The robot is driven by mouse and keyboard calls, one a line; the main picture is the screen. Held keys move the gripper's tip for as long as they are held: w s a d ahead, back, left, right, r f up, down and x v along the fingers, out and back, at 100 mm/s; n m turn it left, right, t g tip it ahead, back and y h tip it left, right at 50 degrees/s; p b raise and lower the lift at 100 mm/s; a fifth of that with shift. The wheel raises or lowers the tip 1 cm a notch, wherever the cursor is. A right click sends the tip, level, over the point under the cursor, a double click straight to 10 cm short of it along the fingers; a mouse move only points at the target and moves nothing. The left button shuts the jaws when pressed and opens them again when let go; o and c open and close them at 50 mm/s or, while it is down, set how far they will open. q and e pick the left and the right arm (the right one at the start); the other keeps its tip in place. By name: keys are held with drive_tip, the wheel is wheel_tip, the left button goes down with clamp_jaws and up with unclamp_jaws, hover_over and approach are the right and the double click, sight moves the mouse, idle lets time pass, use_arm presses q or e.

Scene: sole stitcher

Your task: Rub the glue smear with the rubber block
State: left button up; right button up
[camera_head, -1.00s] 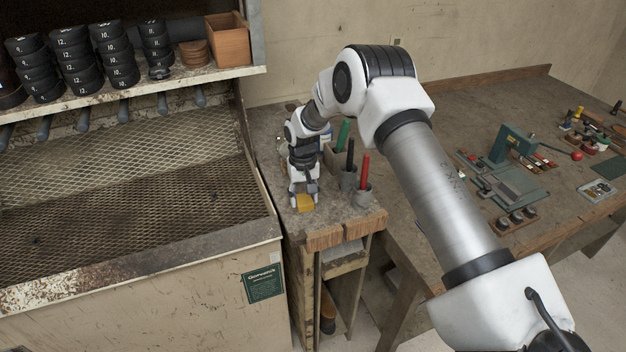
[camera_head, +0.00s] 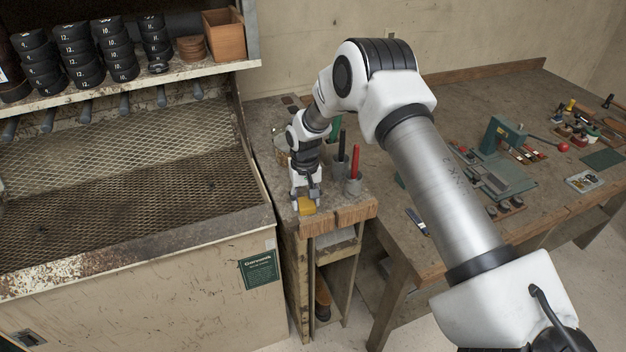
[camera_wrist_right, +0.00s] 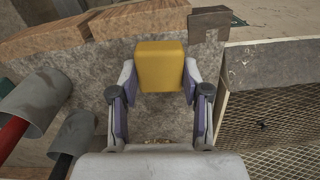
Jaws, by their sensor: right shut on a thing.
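My right gripper (camera_head: 306,200) is over the narrow bench top, close to its front wooden edge. It is shut on the yellow rubber block (camera_head: 306,207). In the right wrist view the block (camera_wrist_right: 160,66) sits between the two fingers of the gripper (camera_wrist_right: 160,85), low over the grey bench surface. I cannot tell whether the block touches the surface. The glue smear does not show clearly; it may be hidden by the block or gripper. My left gripper is not in view.
Grey cups with a red (camera_head: 355,162) and a black handle (camera_head: 342,145) stand right of the gripper. A mesh-floored booth (camera_head: 130,185) lies to the left. The larger workbench (camera_head: 480,110) on the right holds a green press and tools. Numbered black rolls fill the shelf.

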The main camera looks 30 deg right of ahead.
drive_tip(key=r, duration=0.1)
drive_tip(key=s+r+p, duration=0.1)
drive_tip(key=r, duration=0.1)
drive_tip(key=shift+a, duration=0.15)
drive_tip(key=shift+w+r+p, duration=0.45)
drive_tip(key=shift+r+p, duration=0.35)
drive_tip(key=shift+p, duration=0.2)
drive_tip(key=r+p, duration=0.2)
drive_tip(key=r, duration=0.1)
drive_tip(key=shift+s+r, duration=0.2)
drive_tip(key=shift+r, duration=0.15)
drive_tip(key=shift+w, duration=0.1)
